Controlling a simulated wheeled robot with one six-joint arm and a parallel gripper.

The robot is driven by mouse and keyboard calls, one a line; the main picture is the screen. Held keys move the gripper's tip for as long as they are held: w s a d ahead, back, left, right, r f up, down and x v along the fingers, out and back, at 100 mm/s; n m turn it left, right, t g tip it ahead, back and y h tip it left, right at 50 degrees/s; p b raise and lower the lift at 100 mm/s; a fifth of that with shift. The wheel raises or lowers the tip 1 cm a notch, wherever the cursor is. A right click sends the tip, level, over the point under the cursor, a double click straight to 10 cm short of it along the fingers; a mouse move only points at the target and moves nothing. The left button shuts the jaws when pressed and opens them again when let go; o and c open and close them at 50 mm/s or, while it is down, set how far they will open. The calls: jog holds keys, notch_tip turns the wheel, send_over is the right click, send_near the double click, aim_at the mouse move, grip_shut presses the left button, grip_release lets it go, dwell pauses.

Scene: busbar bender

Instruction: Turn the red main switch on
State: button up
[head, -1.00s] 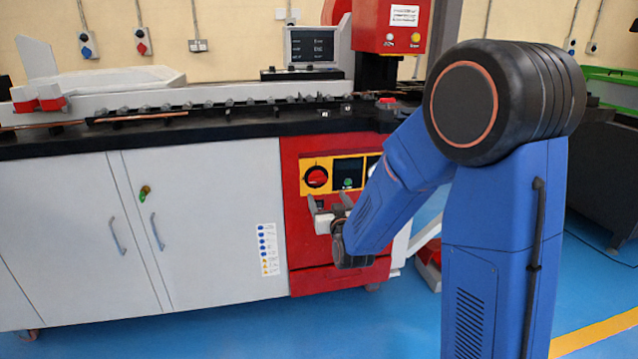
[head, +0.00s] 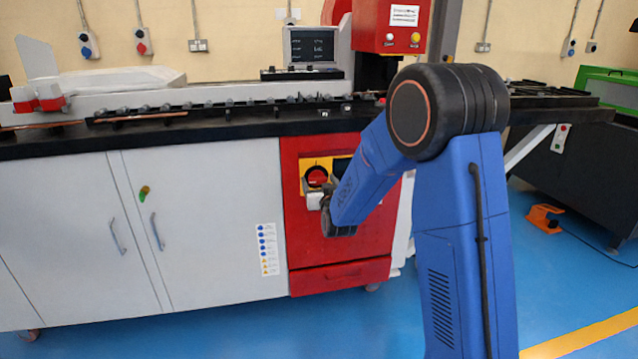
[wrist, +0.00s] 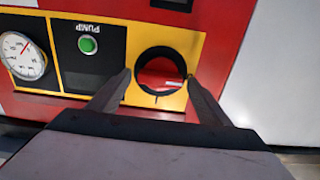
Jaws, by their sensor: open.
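The red main switch (head: 317,176) is a round red knob in a black ring on a yellow plate, on the red front panel of the machine. In the wrist view the switch (wrist: 162,74) lies between the two finger ends of my gripper (wrist: 158,78), one finger to each side. The fingers are apart with nothing held. I cannot tell if they touch the ring. In the head view my gripper (head: 320,190) is just at the lower edge of the switch, partly hidden by my arm.
A green PUMP button (wrist: 88,45) and a round gauge (wrist: 22,55) sit beside the switch in the wrist view. White cabinet doors (head: 200,220) are left of the red panel. An orange foot pedal (head: 544,218) stands on the blue floor at right.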

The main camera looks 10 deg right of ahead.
jog(key=shift+c, duration=0.4)
jog(key=c, duration=1)
jog(key=shift+o, duration=0.2)
jog(key=m, duration=0.4)
jog(key=shift+d, duration=0.1)
jog(key=m, duration=0.5)
jog(key=shift+d+f, duration=0.1)
jog(key=m, duration=0.4)
jog(key=shift+m, duration=0.3)
jog(key=shift+f+m, duration=0.2)
jog(key=shift+m, duration=2)
